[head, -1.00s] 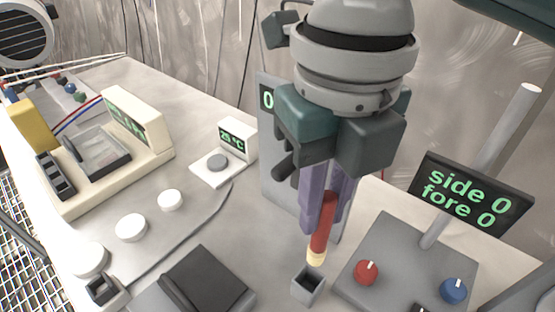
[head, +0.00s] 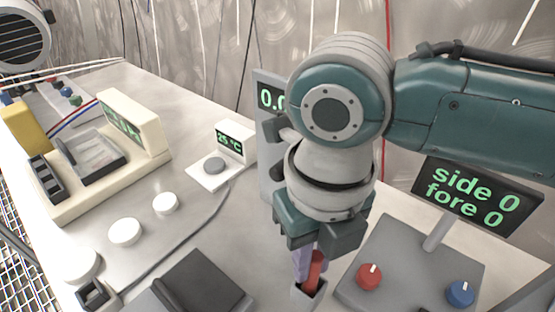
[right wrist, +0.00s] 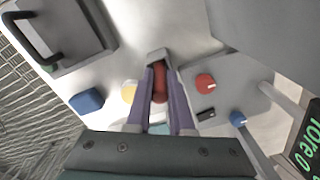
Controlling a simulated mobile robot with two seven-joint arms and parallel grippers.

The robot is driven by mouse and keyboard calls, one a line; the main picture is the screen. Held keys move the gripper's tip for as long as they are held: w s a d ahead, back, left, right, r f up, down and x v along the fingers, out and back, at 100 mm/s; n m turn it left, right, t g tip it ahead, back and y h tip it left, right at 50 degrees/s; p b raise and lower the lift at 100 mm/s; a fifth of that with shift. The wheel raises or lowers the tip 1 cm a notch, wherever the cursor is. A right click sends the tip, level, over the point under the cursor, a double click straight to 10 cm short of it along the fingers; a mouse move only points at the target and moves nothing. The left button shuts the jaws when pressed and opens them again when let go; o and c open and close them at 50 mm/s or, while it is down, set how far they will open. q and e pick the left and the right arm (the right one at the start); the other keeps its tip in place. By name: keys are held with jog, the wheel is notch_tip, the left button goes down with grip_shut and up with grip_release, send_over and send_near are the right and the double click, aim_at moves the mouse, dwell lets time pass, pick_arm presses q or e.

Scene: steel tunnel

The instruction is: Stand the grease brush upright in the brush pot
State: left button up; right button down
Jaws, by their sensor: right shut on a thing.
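The grease brush has a red handle (head: 316,270) and stands about upright between the purple fingers of my right gripper (head: 309,268), which is shut on it. Its lower end is down in the mouth of the small square grey brush pot (head: 307,294), so its pale tip is hidden. In the right wrist view the red brush (right wrist: 160,82) lies between the two fingers, with the pot's rim (right wrist: 157,54) just beyond them. I cannot tell whether the brush touches the pot's floor. My left gripper is not in view.
A grey control box (head: 400,275) with red and blue knobs stands right of the pot, below a "side 0 fore 0" display (head: 478,193). A dark block (head: 205,285) is to the left. White round lids (head: 125,232) and a cream meter (head: 135,125) stand farther left.

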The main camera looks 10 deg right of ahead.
jog(key=c, duration=0.8)
grip_release()
jog(key=shift+f, duration=0.1)
jog(key=shift+r, duration=0.55)
jog(key=r, duration=0.3)
jog(key=r+p, duration=0.1)
jog(key=r, duration=0.3)
jog(key=r+p, duration=0.1)
jog(key=r, duration=0.3)
jog(key=shift+s+a, duration=0.15)
jog(key=shift+a, duration=0.1)
jog(key=s+a+f+m+t+y, duration=0.1)
jog(key=s+a+f+m+y, duration=0.15)
jog(key=m, duration=0.65)
jog(key=s+a+f+m+t+y, duration=0.1)
jog(key=s+m+y, duration=0.15)
jog(key=m, duration=0.65)
jog(key=s+d+f+m+t+h, duration=0.1)
jog(key=s+d+m+h, duration=0.3)
jog(key=d+m, duration=0.9)
jog(key=s+f+m, duration=0.1)
jog(key=s+m, duration=0.2)
jog(key=m, duration=0.2)
jog(key=shift+s+d+f+t+h, duration=0.2)
jog(key=shift+t+h, duration=0.1)
jog(key=shift+h, duration=0.1)
